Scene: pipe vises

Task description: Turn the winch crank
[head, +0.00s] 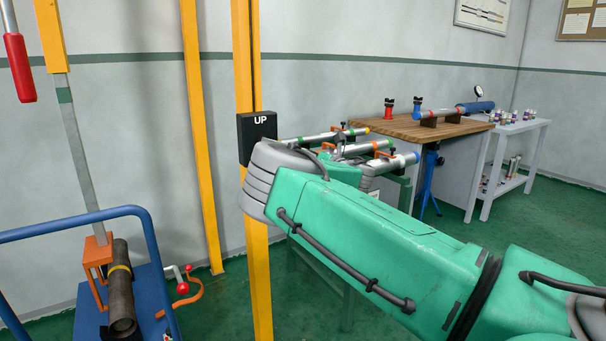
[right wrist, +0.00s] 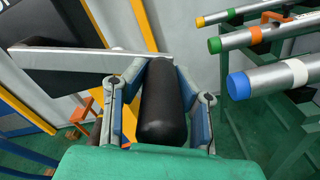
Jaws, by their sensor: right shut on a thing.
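In the right wrist view, the winch crank shows as a black cylindrical grip (right wrist: 163,112) at the end of a flat silver arm (right wrist: 78,64) that runs off to the left. My right gripper (right wrist: 157,82) is shut on the black grip, with one finger on each side of it. In the head view, my green right arm reaches in from the right towards the yellow post (head: 258,215) with a black box marked UP (head: 257,137). The arm hides the crank and the right fingers there. My left gripper is in neither view.
A blue cart (head: 152,250) with a dark pipe (head: 122,290) stands at lower left, under a hanging strap (head: 82,160). A rack of capped pipes (head: 312,138) is behind my arm. A wooden-topped bench (head: 400,126) and white shelf (head: 535,125) stand further right.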

